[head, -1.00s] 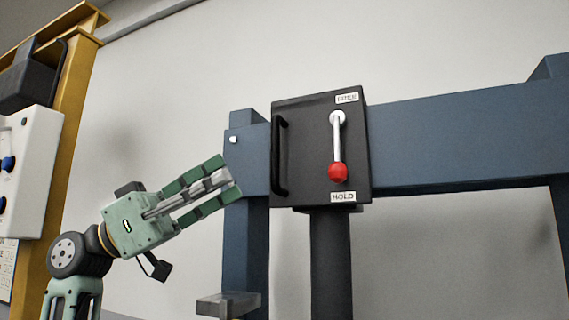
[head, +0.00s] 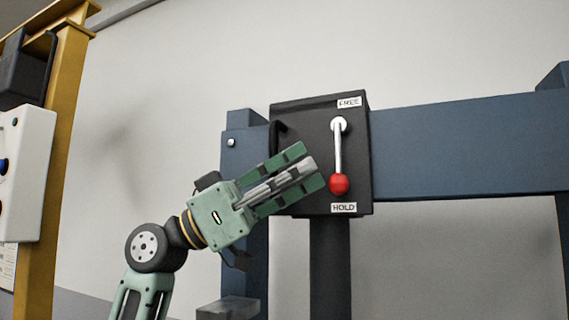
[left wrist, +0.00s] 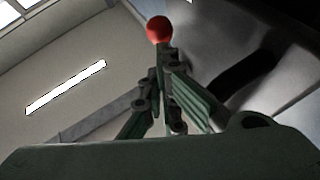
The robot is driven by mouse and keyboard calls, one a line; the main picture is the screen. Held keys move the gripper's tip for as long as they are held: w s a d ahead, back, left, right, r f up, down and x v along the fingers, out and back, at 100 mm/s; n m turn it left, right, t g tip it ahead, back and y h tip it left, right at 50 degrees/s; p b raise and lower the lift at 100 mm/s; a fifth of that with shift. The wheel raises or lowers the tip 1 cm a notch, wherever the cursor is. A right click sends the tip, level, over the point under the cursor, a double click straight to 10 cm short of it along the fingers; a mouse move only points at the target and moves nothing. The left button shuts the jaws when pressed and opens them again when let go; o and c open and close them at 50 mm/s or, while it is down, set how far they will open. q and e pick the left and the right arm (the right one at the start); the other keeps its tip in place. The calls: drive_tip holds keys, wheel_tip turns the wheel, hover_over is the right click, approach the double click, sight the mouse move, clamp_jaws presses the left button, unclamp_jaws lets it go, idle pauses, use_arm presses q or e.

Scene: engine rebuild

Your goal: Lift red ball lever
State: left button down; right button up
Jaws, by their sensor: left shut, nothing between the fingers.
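The lever (head: 338,150) is a silver rod with a red ball (head: 339,184) at its lower end. It hangs down on the front of a black box (head: 305,118), with a FREE label (head: 349,102) above and a HOLD label (head: 343,208) below the ball. My left gripper (head: 312,168) is shut and empty, just left of the red ball and in front of the box. In the left wrist view the red ball (left wrist: 159,29) appears just beyond the fingertips (left wrist: 165,58). I cannot tell whether they touch. My right gripper is not in view.
The box sits on a blue steel frame with a wide crossbeam (head: 470,145). The black handle (head: 278,135) on the box's left is partly hidden behind my gripper. A yellow post (head: 55,150) and white control panel (head: 28,170) stand at far left. Below the crossbeam is open space.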

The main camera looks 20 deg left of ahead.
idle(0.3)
use_arm(q)
drive_tip(key=shift+d+f+b, duration=0.2)
drive_tip(key=shift+d+b, duration=0.1)
drive_tip(key=shift+b, duration=0.3)
